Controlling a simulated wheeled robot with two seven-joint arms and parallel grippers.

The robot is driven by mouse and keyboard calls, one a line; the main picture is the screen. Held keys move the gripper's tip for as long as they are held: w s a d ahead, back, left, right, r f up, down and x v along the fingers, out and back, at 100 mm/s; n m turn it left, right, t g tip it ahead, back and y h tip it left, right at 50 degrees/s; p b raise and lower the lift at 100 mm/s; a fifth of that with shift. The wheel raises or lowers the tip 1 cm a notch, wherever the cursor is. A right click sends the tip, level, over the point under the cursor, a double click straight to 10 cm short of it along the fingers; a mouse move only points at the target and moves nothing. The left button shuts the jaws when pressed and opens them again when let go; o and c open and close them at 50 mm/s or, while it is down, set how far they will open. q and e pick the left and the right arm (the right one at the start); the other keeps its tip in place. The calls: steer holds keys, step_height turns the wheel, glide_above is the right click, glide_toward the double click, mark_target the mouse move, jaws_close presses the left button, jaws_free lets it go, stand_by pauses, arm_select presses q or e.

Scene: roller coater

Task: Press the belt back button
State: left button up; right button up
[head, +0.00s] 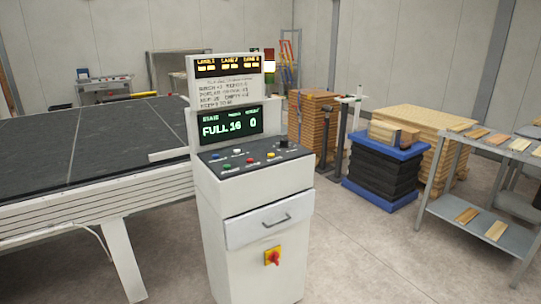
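A white control console (258,200) stands upright in the middle of the view. Its dark sloped button panel (255,155) carries several small coloured buttons and a dark knob (283,143). The labels are too small to read, so I cannot tell which button is belt back. A green-lit display (228,126) above the panel reads "FULL 16 0". Neither of my grippers is in view.
A wide dark-topped conveyor table (85,140) runs along the left, close to the console. A drawer handle (277,220) and a red-yellow switch (272,257) are on the console front. A grey metal rack (475,200) with wood samples stands at the right; floor lies between.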

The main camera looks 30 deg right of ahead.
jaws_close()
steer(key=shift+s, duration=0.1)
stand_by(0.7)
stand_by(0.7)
